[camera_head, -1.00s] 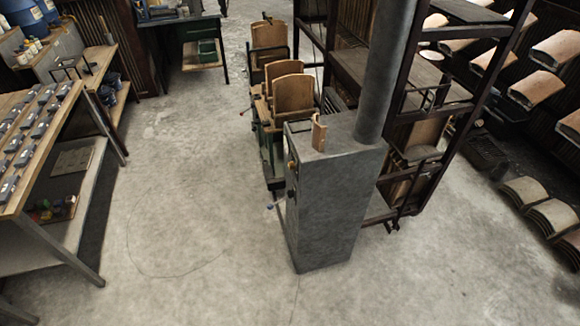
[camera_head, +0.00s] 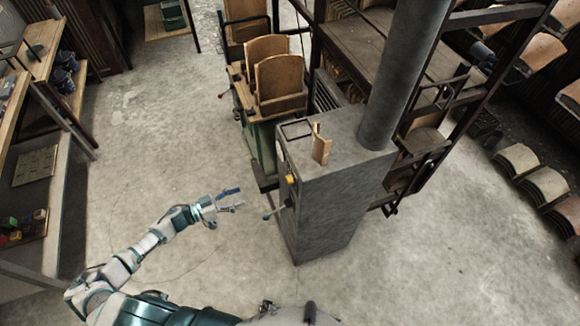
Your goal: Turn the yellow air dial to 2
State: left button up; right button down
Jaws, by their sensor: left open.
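The yellow air dial (camera_head: 290,179) is on the left side face of the grey control cabinet (camera_head: 335,195), near its top, and shows nearly edge-on. Its markings and setting cannot be read. My left gripper (camera_head: 236,199) is open and empty, left of the cabinet and a little lower in the picture than the dial, apart from it. A lever (camera_head: 272,212) sticks out of the same face below the dial, close to the right of my left gripper. My right gripper is not in view.
Curved wooden panels (camera_head: 280,78) sit on a green stand behind. A shelved bench (camera_head: 35,190) is at the left. The floor between is clear.

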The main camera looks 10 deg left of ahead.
pick_arm(q)
send_near(289, 179)
jog(key=f+p+x, duration=0.1)
jog(key=x, duration=0.7)
jog(key=shift+w+f+p, duration=0.3)
jog(key=shift+w+f, duration=0.1)
jog(key=c, duration=1.2)
jog(key=shift+o, duration=0.2)
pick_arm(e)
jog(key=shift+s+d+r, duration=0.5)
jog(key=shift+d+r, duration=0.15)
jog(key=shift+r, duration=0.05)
